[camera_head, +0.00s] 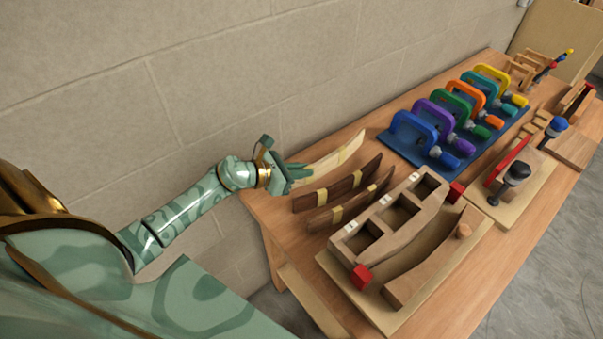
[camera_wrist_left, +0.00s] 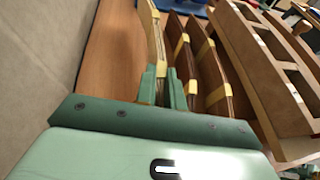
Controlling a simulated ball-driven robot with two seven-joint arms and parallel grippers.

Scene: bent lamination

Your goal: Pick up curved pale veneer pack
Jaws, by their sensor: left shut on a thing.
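The curved pale veneer pack (camera_head: 340,158) is at the back left of the bench, with a yellow band around it. It also shows in the left wrist view (camera_wrist_left: 152,38), running up from between the fingers. My left gripper (camera_head: 293,177) is shut on its near end; in the left wrist view the two green fingers (camera_wrist_left: 163,88) stand on either side of it. I cannot tell whether the pack touches the bench. My right gripper is not in view.
Two dark curved packs (camera_head: 338,189) with yellow bands lie close beside the pale one. A wooden form (camera_head: 390,220) with square openings stands to their right. A blue rack (camera_head: 400,143) of coloured clamps stands behind. The block wall (camera_head: 200,90) is close on the left.

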